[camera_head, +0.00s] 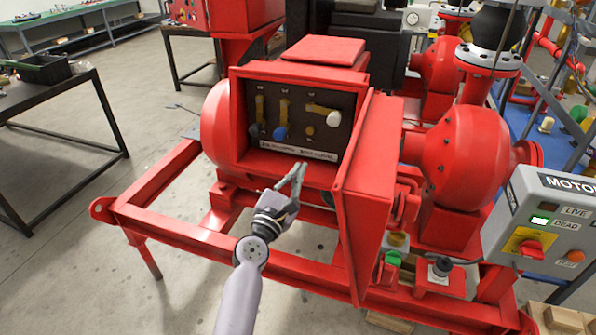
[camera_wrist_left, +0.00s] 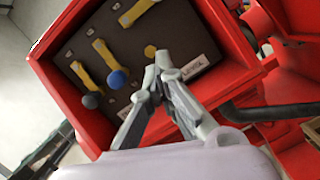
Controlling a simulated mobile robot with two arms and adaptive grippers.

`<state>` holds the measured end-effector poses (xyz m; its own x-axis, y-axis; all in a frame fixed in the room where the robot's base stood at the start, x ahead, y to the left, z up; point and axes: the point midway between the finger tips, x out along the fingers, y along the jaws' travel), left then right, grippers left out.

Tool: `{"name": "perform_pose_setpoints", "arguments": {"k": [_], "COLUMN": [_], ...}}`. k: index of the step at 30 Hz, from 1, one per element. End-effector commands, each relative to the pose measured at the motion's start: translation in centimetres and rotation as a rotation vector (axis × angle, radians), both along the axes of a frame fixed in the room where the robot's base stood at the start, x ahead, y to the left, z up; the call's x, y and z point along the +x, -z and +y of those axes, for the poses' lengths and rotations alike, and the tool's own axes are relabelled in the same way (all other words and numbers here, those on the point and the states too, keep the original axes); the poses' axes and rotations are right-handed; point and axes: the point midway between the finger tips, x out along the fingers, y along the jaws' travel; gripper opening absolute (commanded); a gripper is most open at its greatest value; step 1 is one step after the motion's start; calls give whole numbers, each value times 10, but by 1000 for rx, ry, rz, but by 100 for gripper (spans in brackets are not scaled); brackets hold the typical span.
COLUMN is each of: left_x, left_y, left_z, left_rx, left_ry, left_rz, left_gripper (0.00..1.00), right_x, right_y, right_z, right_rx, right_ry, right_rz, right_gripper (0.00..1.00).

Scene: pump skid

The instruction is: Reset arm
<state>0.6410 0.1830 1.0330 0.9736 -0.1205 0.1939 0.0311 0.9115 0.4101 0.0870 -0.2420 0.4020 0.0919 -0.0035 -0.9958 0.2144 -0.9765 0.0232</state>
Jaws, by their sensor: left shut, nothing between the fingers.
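My left gripper (camera_head: 291,182) is just in front of and below the open red terminal box (camera_head: 357,205) on the pump skid. Its fingers are shut with nothing between them, and in the left wrist view the fingertips (camera_wrist_left: 160,65) show against the box's panel. A bare yellow stud (camera_head: 310,130) sits at the lower right of the panel. My right gripper is not in view.
The box's red door stands open at the right. A grey motor control box (camera_head: 552,225) with a red-yellow switch and a green light stands at the far right. Red skid rails run below my arm. A dark table (camera_head: 50,100) stands at the left, with clear floor between.

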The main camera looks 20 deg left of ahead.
Motion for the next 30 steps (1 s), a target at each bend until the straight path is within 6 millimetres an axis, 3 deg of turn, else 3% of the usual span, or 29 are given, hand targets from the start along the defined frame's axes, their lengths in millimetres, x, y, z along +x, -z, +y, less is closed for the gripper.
{"name": "perform_pose_setpoints", "arguments": {"k": [7,11,14,16,20,24,26,30], "left_x": [0,1,-5,-15,-47,-100,-128,-201], "left_y": [5,46,110,163,258,352,390,469], "left_z": [-1,-9,-18,-25,-34,-38,-37,-31], "left_rx": [13,133,325,493,807,1137,1272,1576], "left_ry": [0,0,13,39,124,267,343,556], "left_rz": [8,77,175,250,371,465,494,528], "left_gripper": [0,0,0,0,0,0,0,0], "right_x": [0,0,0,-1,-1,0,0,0], "right_y": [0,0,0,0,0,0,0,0], "right_z": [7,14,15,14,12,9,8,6], "right_rx": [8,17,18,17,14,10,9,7], "right_ry": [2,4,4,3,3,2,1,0], "right_rz": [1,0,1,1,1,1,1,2], "right_gripper": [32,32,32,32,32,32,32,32]}}
